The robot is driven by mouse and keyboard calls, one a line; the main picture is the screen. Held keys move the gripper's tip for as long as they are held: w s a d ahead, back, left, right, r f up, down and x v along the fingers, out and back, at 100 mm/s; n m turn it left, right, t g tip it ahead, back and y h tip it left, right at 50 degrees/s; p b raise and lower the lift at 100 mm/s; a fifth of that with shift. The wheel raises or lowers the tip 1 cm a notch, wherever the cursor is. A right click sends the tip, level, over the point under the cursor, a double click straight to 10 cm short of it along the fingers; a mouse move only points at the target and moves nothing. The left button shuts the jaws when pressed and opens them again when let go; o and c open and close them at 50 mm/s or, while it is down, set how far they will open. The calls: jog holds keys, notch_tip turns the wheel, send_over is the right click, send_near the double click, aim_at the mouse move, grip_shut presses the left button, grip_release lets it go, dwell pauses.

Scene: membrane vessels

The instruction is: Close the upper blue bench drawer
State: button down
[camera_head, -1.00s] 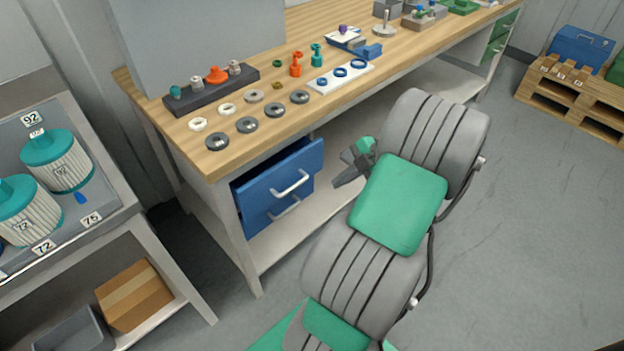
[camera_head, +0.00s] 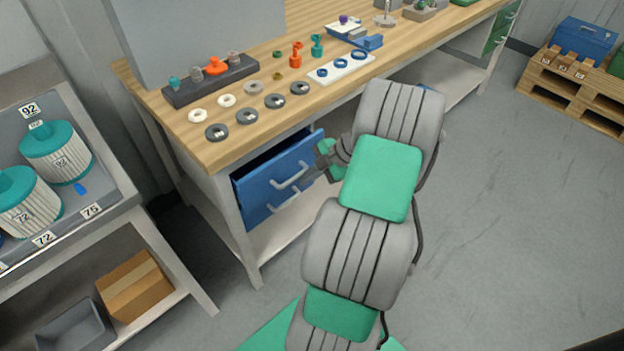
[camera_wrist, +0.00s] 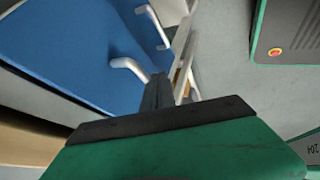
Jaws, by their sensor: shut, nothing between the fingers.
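The upper blue bench drawer (camera_head: 277,168) sticks out from the bench's front, with a gap showing behind its front panel. It has a pale bar handle (camera_head: 291,178). The lower blue drawer (camera_head: 262,212) lies under it, partly covered in view. My gripper (camera_head: 326,162) is at the right edge of the upper drawer front. In the wrist view, the blue drawer face (camera_wrist: 75,45) fills the upper left, and the dark shut fingers (camera_wrist: 157,92) reach close to the end of a pale handle (camera_wrist: 128,65). I cannot tell whether they touch.
The wooden bench top (camera_head: 225,150) above the drawers carries rings and several small fittings. A shelf unit with teal-capped vessels (camera_head: 55,150) stands at left. The grey floor (camera_head: 500,230) at right is clear up to a pallet (camera_head: 580,95).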

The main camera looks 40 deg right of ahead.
aim_at(287, 174)
jog(key=w+b, duration=0.3)
jog(key=w, duration=0.1)
jog(key=shift+w+f, duration=0.15)
jog(key=shift+w, duration=0.25)
jog(key=shift+r, duration=0.3)
jog(key=shift+w, duration=0.1)
